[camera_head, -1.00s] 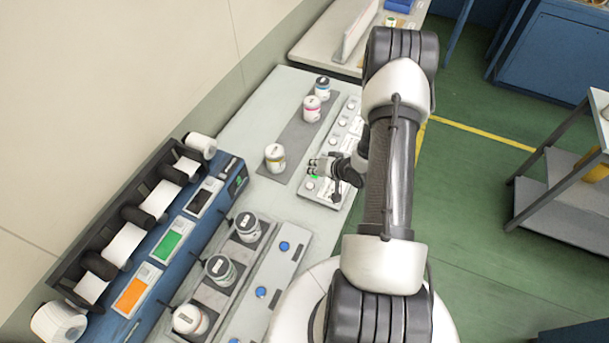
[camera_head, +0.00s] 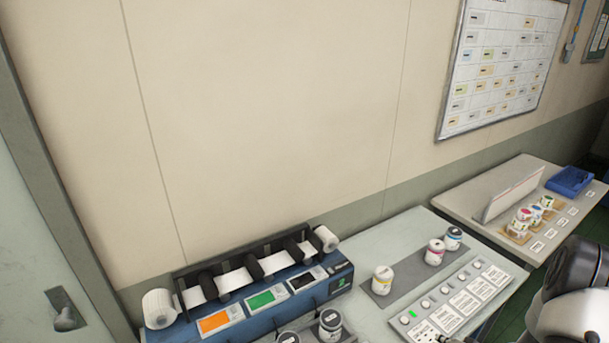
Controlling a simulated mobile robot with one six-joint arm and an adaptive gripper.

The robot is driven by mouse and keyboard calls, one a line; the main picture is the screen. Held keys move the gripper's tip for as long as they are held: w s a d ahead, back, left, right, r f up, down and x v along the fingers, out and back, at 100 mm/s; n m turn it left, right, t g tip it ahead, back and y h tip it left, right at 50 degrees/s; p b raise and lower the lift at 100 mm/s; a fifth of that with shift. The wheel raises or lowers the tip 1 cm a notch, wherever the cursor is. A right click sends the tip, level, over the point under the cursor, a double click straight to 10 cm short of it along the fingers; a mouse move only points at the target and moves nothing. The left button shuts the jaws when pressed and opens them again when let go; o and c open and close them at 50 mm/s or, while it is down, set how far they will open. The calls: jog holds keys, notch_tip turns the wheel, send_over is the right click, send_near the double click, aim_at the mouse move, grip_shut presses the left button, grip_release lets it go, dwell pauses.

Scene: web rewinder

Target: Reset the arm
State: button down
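Part of my arm (camera_head: 574,300) shows at the lower right edge of the head view. My gripper is not clearly visible; it lies out of the frame or hidden at the bottom edge. The control panel (camera_head: 475,282) with labels, buttons and a lit green light lies on the grey table near my arm. Three white jars stand on a dark strip behind the panel: one with a yellow band (camera_head: 382,280), one with a red band (camera_head: 434,252) and one with a blue band (camera_head: 453,239).
The blue rewinder (camera_head: 250,296) with white rolls stands on the table (camera_head: 365,323) against the wall. Dark-lidded jars (camera_head: 330,325) stand at the bottom edge. A second table (camera_head: 462,200) at right holds small jars and a blue bin (camera_head: 569,181). A chart board (camera_head: 500,65) hangs above.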

jog(key=w+r+n+g+h+b, duration=0.2)
jog(key=w+r, duration=0.2)
jog(key=r, duration=0.8)
jog(key=s+a+r+n+h+b, duration=0.1)
jog(key=s+a+r+h+b, duration=0.15)
jog(key=a+r, duration=0.5)
jog(key=s+a+r+n+g+y+b, duration=0.1)
jog(key=s+a+r, duration=0.3)
jog(key=s+a, duration=0.4)
jog(key=s+a+r+n+g+y+b, duration=0.1)
jog(key=s+a+r+n+y, duration=0.2)
jog(key=s+a, duration=0.5)
jog(key=s+r, duration=0.1)
jog(key=s, duration=0.6)
jog(key=shift+a+r+b, duration=0.35)
jog(key=shift+r+b, duration=0.05)
